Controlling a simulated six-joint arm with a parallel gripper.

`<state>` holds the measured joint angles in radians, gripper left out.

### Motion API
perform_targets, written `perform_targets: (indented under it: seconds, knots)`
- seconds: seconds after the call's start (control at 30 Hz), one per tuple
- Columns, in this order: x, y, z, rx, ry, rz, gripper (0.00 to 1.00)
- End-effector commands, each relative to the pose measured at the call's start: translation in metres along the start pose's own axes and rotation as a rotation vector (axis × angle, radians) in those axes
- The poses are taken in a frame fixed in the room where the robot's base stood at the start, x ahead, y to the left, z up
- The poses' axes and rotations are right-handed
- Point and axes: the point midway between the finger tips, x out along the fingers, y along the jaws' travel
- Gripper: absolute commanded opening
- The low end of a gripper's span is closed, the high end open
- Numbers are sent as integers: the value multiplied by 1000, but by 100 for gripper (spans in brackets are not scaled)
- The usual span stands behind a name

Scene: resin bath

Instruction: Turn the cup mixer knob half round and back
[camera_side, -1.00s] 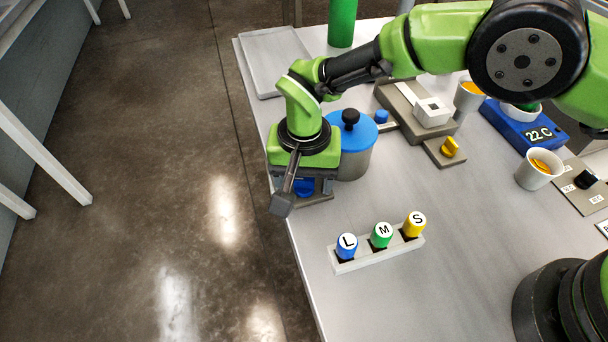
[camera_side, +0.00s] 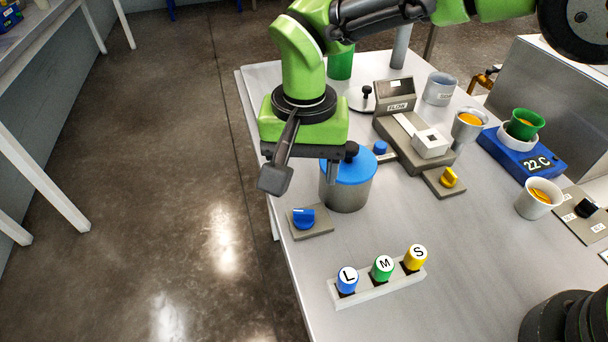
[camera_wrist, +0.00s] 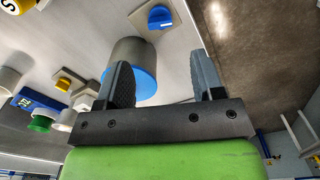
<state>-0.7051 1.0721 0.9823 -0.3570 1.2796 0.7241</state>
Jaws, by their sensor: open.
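A blue knob (camera_side: 304,218) sits on a small grey plate (camera_side: 322,232) near the table's left edge, in front of the blue-lidded pot. It also shows at the top of the wrist view (camera_wrist: 159,17). A yellow knob (camera_side: 448,178) is on another plate, and a black knob (camera_side: 586,208) is on a panel at right. No readable label shows which is the cup mixer knob. My gripper (camera_wrist: 162,74) is open and empty. In the side view it hangs above and behind the blue knob, clear of it and near the pot, its fingers partly hidden.
The blue-lidded pot (camera_side: 346,188) stands close by my gripper. Several labelled bottles sit in a rack (camera_side: 378,284) in front. The flow unit (camera_side: 395,96), a blue scale (camera_side: 520,150) and cups are at right. Open floor lies left of the table.

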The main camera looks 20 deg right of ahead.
Motion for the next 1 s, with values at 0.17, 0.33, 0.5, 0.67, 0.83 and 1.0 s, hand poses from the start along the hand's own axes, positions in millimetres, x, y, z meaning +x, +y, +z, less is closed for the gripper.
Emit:
perform_targets:
  seconds: [0.17, 0.33, 0.5, 0.67, 0.83, 1.0]
  knots:
    - [0, 0, 0, 0, 0, 0, 62]
    - [2, 1, 6, 5, 55, 25, 62]
    - [4, 3, 25, 10, 250, 50, 62]
    - [2, 1, 40, -4, 369, 14, 62]
    - [13, 0, 38, -3, 394, 1, 62]
    - [41, 0, 26, -1, 392, 3, 62]
